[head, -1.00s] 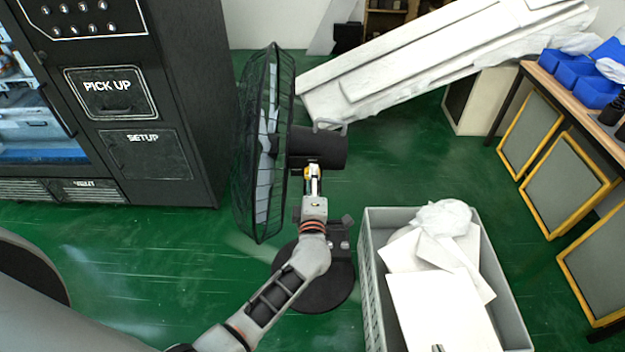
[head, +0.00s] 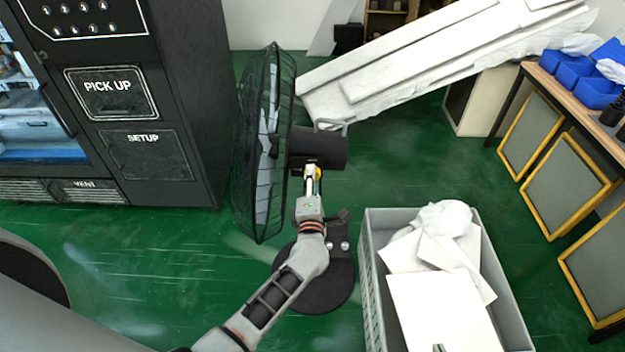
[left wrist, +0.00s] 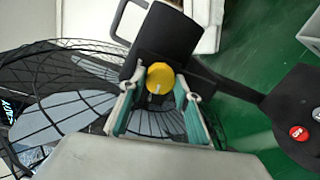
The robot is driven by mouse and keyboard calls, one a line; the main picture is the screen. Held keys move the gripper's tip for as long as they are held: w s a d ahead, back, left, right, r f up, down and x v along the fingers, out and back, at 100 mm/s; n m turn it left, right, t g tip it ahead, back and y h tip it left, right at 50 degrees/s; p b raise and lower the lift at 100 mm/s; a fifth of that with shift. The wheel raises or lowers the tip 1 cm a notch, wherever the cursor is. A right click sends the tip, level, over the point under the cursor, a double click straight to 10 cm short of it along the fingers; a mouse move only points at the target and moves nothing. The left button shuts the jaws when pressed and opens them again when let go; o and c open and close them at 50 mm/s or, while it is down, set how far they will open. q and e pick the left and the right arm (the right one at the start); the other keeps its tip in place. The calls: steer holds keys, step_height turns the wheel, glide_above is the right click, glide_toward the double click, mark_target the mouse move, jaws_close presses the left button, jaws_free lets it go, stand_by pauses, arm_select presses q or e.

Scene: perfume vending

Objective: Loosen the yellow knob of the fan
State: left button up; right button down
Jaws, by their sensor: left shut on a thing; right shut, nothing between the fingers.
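The black fan stands on a round base (head: 318,285), with its caged head (head: 265,150) facing left and its dark motor housing (head: 320,148) behind. The yellow knob (left wrist: 160,78) is below the housing; in the head view it is mostly hidden by my left gripper (head: 312,180). In the left wrist view the knob sits between the two teal-padded fingers of my left gripper (left wrist: 158,105), which is shut on it. Only a small tip of what appears to be my right gripper (head: 438,348) shows at the bottom edge, over the grey bin.
A grey bin (head: 368,275) with white boards stands right of the fan base. A black vending machine (head: 190,90) is close on the left. A white slab (head: 430,60) leans behind. Yellow-framed panels (head: 565,185) stand at right. Red button (left wrist: 299,133) on the fan base.

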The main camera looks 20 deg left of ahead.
arm_select(q)
steer(key=o, duration=1.1)
steer(key=v, duration=0.7)
steer(key=shift+s, duration=0.3)
steer(key=s+d+f+m+g+h, duration=0.1)
steer(key=s+f+m+h, duration=0.3)
steer(key=s+m, duration=0.45)
steer(key=s+d+f+m+g+h, duration=0.1)
steer(key=s+f+m+h, duration=0.35)
steer(key=m, duration=0.65)
steer(key=s+a+f+m+g+y, duration=0.1)
steer(key=s+a+f+m+g, duration=0.1)
steer(key=s+a+f+m, duration=0.1)
steer(key=s+a+f+m+g, duration=0.2)
steer(key=s+a+f+m, duration=0.1)
steer(key=s, duration=0.5)
steer(key=shift+a+f+m+y, duration=0.35)
steer(key=shift+f+m, duration=0.35)
steer(key=shift+m, duration=0.25)
